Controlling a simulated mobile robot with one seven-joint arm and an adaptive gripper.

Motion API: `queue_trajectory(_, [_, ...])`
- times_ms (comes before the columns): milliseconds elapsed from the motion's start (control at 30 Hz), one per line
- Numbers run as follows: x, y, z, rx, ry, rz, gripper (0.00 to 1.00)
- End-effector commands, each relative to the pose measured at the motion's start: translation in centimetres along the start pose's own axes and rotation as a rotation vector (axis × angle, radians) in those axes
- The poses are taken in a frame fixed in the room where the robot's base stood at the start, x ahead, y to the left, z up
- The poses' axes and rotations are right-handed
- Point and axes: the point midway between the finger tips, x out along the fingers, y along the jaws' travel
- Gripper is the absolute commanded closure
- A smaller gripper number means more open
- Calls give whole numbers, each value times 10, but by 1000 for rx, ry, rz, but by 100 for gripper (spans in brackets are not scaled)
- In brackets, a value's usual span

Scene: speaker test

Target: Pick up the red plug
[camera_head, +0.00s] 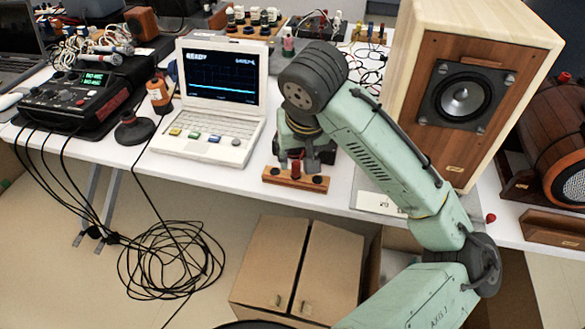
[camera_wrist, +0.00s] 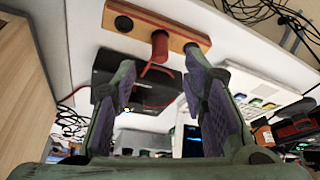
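The red plug (camera_head: 296,167) stands upright in a wooden block (camera_head: 283,178) at the front edge of the white table. The block has dark round sockets beside the plug. In the wrist view, the red plug (camera_wrist: 160,44) sits in the middle of the wooden block (camera_wrist: 183,29), with a red cable trailing from it. My gripper (camera_head: 302,160) is right at the plug from above and behind, partly hidden by my arm. In the wrist view my gripper (camera_wrist: 159,62) has its two fingers apart, with the plug lying between the tip directions. Contact with the plug is not visible.
A white laptop (camera_head: 208,135) stands just left of the block. A large wooden speaker (camera_head: 450,150) stands close on the right. A black device (camera_head: 75,100) with cables is at the left. Cardboard boxes (camera_head: 270,265) and coiled cable (camera_head: 170,260) lie below the table.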

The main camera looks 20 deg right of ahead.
Motion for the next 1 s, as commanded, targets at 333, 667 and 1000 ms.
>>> queue_trajectory(333, [35,1,-2,1,-2,0,60])
queue_trajectory(667, [63,1,-2,-1,2,0,60])
queue_trajectory(1000, [63,1,-2,-1,2,-1,74])
